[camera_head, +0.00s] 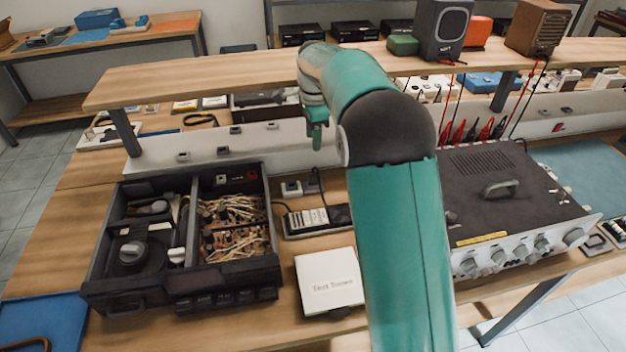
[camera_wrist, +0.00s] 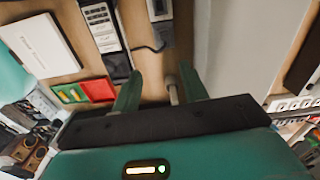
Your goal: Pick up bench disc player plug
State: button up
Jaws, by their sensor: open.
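The bench disc player (camera_head: 120,290) is an open black unit on the bench at left in the head view, its insides showing. A small dark plug-like piece with a cord (camera_wrist: 160,36) lies ahead of my fingers in the wrist view, beside a power strip (camera_wrist: 104,28). I cannot tell for sure that it is the player's plug. My gripper (camera_head: 316,128) hangs above the bench near the back rail. In the wrist view my gripper (camera_wrist: 160,76) is open, its green fingers apart. A pale stub shows beside the right finger; I cannot tell what it is.
The power strip also shows in the head view (camera_head: 316,220), behind a white box (camera_head: 329,279). A large instrument (camera_head: 500,200) stands at right. A raised shelf (camera_head: 220,75) and a pale rail with sockets (camera_head: 205,150) run behind. Bare bench shows around the strip.

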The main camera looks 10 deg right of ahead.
aim_at(313, 175)
jog(key=shift+m, duration=0.4)
jog(key=f, duration=0.5)
jog(key=w+f, duration=0.1)
jog(key=f, duration=0.9)
jog(key=shift+w+d+f, duration=0.1)
jog(key=shift+w+f, duration=0.05)
jog(key=shift+f, duration=0.2)
grip_shut()
jog(key=shift+r, duration=0.1)
